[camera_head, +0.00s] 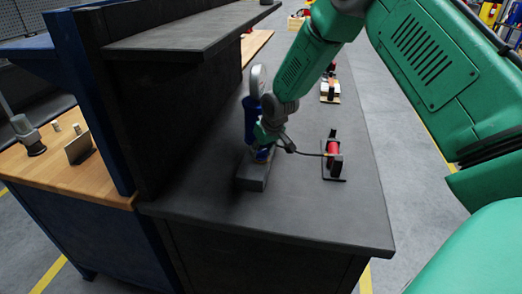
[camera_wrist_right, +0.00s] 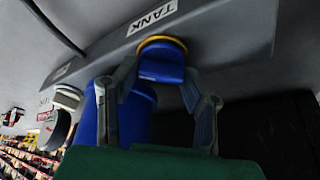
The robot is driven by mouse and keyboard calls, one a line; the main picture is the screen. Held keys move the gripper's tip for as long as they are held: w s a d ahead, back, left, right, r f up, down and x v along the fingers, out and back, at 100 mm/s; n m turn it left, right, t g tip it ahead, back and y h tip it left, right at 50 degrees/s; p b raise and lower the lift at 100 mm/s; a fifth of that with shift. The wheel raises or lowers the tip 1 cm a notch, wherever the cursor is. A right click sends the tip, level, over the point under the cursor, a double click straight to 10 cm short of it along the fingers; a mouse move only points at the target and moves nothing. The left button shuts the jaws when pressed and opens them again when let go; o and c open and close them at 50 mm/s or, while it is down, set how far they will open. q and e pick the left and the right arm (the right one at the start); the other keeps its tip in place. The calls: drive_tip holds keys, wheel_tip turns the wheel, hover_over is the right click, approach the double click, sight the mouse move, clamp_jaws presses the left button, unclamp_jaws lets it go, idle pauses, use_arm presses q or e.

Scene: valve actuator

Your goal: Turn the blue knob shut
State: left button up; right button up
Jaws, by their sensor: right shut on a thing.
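The blue knob (camera_wrist_right: 160,64) sits on a yellow ring against a grey body labelled TANK in the right wrist view. My right gripper (camera_wrist_right: 160,84) has one finger at each side of the knob and is shut on it. In the head view my right gripper (camera_head: 264,142) reaches down to the valve unit, and its fingers and the knob are small and partly hidden there. The unit has a grey block base (camera_head: 252,176), a blue upright body (camera_head: 250,118) and a round grey gauge on top (camera_head: 258,80). My left gripper is not in view.
The unit stands on a dark bench (camera_head: 300,215) with a shelf (camera_head: 180,38) above its left side. A red cylinder on a black stand (camera_head: 333,155) is to the right, with a cable beside it. Another small fixture (camera_head: 329,90) stands farther back. The bench's front is clear.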

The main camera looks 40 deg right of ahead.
drive_tip(key=m+h, duration=0.1)
drive_tip(key=m, duration=0.3)
drive_tip(key=shift+f+g+h+p, duration=0.1)
drive_tip(key=shift+g+h+p, duration=0.2)
drive_tip(key=shift+h+p, duration=0.1)
drive_tip(key=m+g+h, duration=0.1)
drive_tip(key=m, duration=0.4)
drive_tip(key=shift+a, duration=0.1)
drive_tip(key=shift+f+m, duration=0.1)
drive_tip(key=shift+m, duration=0.2)
drive_tip(key=o, duration=1.2)
drive_tip(key=shift+c, duration=0.2)
drive_tip(key=shift+a+r, duration=0.1)
drive_tip(key=shift+r, duration=0.45)
drive_tip(key=v, duration=1.1)
drive_tip(key=shift+a, duration=0.3)
